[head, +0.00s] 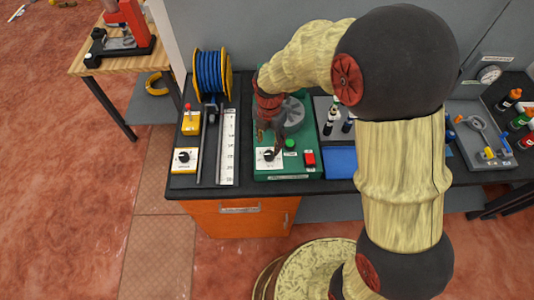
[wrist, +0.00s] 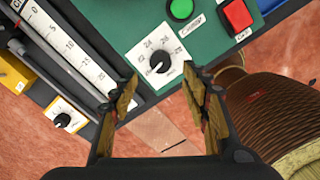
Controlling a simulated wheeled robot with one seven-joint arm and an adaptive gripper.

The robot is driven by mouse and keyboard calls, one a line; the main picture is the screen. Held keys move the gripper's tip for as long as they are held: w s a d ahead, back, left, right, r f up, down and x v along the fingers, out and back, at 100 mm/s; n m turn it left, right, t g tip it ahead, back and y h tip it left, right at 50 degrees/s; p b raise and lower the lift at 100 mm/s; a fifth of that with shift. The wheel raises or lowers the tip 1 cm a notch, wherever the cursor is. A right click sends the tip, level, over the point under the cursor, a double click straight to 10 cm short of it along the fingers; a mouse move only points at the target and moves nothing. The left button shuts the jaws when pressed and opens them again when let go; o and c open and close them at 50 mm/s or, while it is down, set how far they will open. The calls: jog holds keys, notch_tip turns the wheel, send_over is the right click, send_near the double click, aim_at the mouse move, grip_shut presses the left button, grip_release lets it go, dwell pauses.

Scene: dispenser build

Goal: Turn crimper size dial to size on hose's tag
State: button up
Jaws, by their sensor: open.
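The green crimper (head: 300,168) stands on the dark bench. Its size dial (wrist: 160,63) is a black knob on a white numbered plate; a 24 and a 26 seem readable, and I cannot tell which number the knob points at. The dial also shows in the head view (head: 268,155). My gripper (wrist: 160,80) is open and empty, with its fingers apart on either side below the dial in the wrist view; I see no contact. In the head view my gripper (head: 269,135) hangs over the crimper's front left. I cannot make out a hose tag.
Beside the dial are a green button (wrist: 180,9) and a red switch (wrist: 236,15). Left of the crimper are a white ruler (head: 228,145), a yellow box with another knob (head: 185,158) and a blue hose reel (head: 210,72). A blue mat (head: 341,161) lies to the right.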

aim_at(269, 154)
jog(key=shift+s+f, duration=0.1)
jog(key=shift+f, duration=0.35)
notch_tip(269, 154, down, 7)
jog(key=shift+r+b, duration=0.1)
jog(key=shift+b, duration=0.4)
jog(key=shift+c, duration=1.1)
jog(key=c, duration=0.9)
